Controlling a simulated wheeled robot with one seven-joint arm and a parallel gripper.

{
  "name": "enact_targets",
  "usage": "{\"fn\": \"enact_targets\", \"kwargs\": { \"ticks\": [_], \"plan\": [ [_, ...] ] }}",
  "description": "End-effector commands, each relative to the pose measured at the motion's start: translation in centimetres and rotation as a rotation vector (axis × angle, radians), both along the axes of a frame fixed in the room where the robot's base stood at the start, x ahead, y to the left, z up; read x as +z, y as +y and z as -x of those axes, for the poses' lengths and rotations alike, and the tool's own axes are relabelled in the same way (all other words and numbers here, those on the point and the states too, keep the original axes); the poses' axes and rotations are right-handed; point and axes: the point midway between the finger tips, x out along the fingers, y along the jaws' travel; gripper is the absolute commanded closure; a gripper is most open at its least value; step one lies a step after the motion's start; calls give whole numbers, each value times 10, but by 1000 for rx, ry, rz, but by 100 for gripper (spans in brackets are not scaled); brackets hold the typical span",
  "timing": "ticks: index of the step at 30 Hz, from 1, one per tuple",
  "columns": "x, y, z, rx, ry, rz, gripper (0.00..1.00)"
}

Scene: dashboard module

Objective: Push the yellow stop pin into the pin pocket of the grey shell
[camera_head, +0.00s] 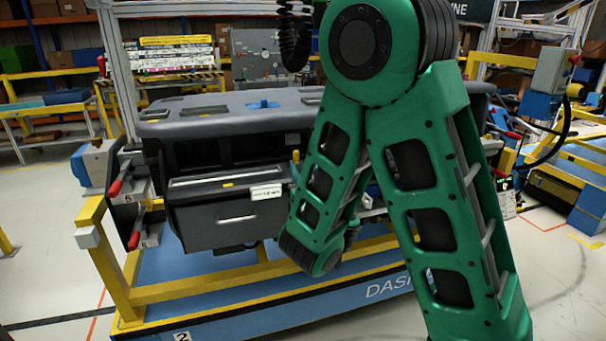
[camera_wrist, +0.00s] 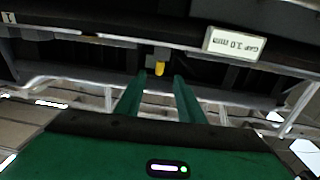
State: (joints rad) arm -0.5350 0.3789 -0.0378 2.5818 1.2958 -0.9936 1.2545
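In the wrist view a short yellow pin (camera_wrist: 160,69) stands out from a small grey block on the dark underside of the module. My gripper (camera_wrist: 160,79) is open, with its two green fingers apart on either side of the pin's line. The pin shows between the fingertips; I cannot tell whether they touch it. In the head view the dark grey shell (camera_head: 222,222) with a handle hangs at the front of the dashboard (camera_head: 215,122). My green arm covers its right side, and my gripper's fingertips are hidden there. I cannot make out the pin pocket.
A white gap label (camera_head: 266,192) is on the shell's upper edge; a similar label (camera_wrist: 235,43) appears upside down in the wrist view. A yellow frame (camera_head: 128,282) on a blue base surrounds the module. Red-handled clamps (camera_head: 115,188) stand at the left. Floor is clear at the left.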

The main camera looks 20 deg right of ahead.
Motion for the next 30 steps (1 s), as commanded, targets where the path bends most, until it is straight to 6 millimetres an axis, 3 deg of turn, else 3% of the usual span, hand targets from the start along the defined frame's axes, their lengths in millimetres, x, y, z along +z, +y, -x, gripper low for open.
{"fn": "enact_targets", "kwargs": {
  "ticks": [22,26,30],
  "plan": [
    [2,-4,3,-12,0,-3,65],
    [5,-39,6,-107,15,-12,65],
    [3,-117,24,-323,86,-36,65]
  ]
}}
